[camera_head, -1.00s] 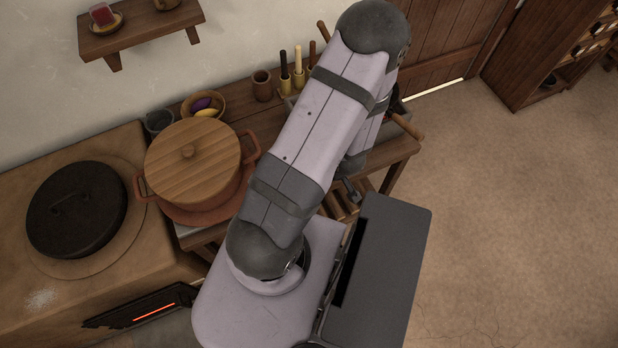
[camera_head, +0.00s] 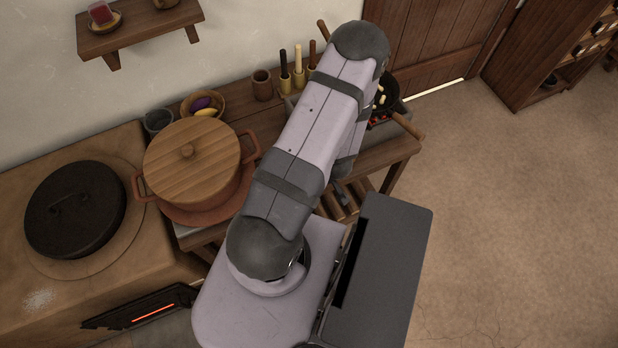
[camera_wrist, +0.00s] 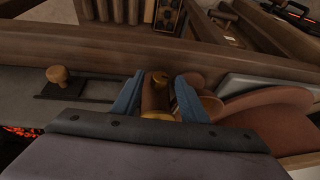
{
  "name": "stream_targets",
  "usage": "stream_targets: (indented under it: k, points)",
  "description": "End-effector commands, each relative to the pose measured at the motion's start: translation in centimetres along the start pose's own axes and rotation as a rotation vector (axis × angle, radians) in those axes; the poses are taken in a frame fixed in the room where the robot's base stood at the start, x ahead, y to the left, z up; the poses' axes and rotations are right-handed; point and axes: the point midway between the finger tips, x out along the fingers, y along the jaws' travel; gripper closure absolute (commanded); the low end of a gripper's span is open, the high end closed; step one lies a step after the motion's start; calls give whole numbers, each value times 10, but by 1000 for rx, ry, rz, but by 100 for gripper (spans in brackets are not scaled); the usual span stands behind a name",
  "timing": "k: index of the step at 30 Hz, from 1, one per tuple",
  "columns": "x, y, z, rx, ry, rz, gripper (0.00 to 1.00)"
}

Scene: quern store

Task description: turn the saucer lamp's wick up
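My gripper (camera_wrist: 160,82) shows in the wrist view as two blue fingers standing apart. A brown upright piece with a yellow collar (camera_wrist: 155,113) stands between them; I cannot tell whether the fingers touch it. Right behind it is a small reddish-brown rounded dish (camera_wrist: 211,104), partly hidden by the right finger. I cannot tell for certain whether these belong to the saucer lamp. To the left, a wooden knob (camera_wrist: 59,75) sits on a dark plate. In the head view my arm hides the gripper and the bench beneath it.
A lidded terracotta pot (camera_head: 190,160) stands left of my arm. Behind are a bowl (camera_head: 204,103), a wooden cup (camera_head: 262,84) and upright handles (camera_head: 299,68). A pan (camera_head: 384,98) sits over embers at the right. A shelf (camera_head: 140,32) holds a red item. The floor at right is clear.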

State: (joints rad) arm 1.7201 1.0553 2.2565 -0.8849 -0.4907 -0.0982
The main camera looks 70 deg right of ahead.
Motion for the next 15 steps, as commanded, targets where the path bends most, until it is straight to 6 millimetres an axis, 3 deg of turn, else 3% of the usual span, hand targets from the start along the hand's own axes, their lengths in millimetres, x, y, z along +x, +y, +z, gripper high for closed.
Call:
stream_targets:
  k: [5,10,15]
  points:
    - [0,0,0,0,0,0,60]
    - [0,0,0,0,0,0,100]
    - [0,0,0,-1,0,1,100]
